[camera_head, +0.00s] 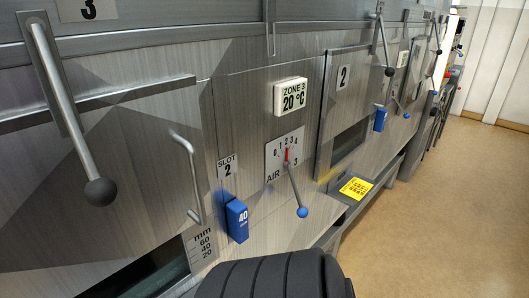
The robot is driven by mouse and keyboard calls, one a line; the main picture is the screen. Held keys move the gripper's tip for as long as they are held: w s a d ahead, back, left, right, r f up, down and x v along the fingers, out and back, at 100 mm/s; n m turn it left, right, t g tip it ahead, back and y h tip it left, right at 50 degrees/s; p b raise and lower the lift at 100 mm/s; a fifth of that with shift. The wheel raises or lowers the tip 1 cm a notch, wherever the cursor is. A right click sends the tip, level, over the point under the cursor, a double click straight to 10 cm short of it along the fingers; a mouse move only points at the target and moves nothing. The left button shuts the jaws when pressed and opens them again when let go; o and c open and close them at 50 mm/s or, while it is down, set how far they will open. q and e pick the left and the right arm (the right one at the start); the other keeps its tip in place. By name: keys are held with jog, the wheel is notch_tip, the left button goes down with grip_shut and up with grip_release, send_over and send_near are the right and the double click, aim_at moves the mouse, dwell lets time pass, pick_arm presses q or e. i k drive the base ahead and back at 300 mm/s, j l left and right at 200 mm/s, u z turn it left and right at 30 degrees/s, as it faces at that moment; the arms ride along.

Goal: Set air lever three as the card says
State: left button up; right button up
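Air lever three (295,188) is a grey rod with a blue ball at its lower end, hanging down and slightly right from its pivot. Its white scale plate (272,162) is marked 0 to 4, with "AIR" and "3" beside the lever. A red pointer (287,155) stands upright at about the 2; its exact reading is hard to tell. A yellow card (356,188) with dark print lies on the ledge to the right; its print is too small to read. Neither of my grippers is in view, and nothing is seen touching the lever.
A display (291,96) above reads "ZONE 3 20 °C". A blue block (237,221) marked 40 sits below the SLOT 2 label. A bent grey handle (189,175) and a long black-knobbed lever (70,115) stick out at left. Clear floor (455,220) lies at right.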

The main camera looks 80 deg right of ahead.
aim_at(302, 212)
jog(key=z, duration=3)
